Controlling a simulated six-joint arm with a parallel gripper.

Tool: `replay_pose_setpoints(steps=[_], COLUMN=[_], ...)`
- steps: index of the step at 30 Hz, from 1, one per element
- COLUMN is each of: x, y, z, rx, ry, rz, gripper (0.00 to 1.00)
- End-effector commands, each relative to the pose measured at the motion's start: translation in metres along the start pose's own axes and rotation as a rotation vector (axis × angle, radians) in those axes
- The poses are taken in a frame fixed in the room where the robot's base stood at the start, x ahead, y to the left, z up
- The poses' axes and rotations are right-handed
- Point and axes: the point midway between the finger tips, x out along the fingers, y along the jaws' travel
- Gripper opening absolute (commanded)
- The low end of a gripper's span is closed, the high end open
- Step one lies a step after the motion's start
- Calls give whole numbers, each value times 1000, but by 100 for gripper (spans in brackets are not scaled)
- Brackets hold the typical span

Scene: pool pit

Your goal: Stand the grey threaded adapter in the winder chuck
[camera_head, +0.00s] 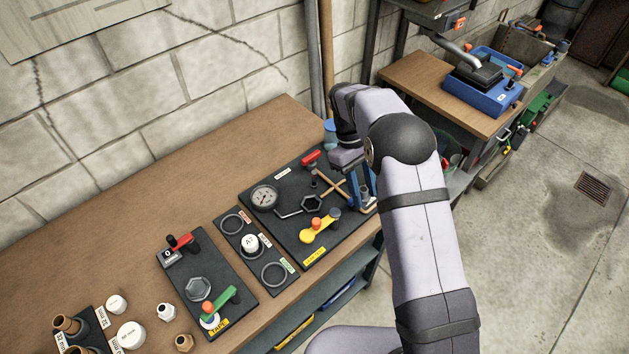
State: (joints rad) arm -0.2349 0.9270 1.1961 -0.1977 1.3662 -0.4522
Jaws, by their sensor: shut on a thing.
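My gripper (366,196) is at the right end of the bench, over the right edge of the large black board. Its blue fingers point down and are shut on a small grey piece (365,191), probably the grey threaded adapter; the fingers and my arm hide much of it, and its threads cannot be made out. A grey hexagonal fitting (199,289), which may be the winder chuck, sits on the left black board labelled TAPE (222,325). My gripper is well to the right of it. Nothing visible stands in this fitting.
A narrow board with rings and a white cap (250,243) lies between. A green lever (222,298) and red-handled valve (181,243) flank the hexagonal fitting.

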Motion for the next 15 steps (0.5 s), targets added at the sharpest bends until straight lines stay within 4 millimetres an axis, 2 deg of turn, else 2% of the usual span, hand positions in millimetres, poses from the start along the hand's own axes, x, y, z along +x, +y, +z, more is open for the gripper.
replay_pose_setpoints(steps=[1,6,15], x=[10,32,55], y=[11,26,34], z=[19,62,110], rx=[90,319,568], ry=[-2,0,0], rz=[-38,-132,-235], gripper=[9,9,9])
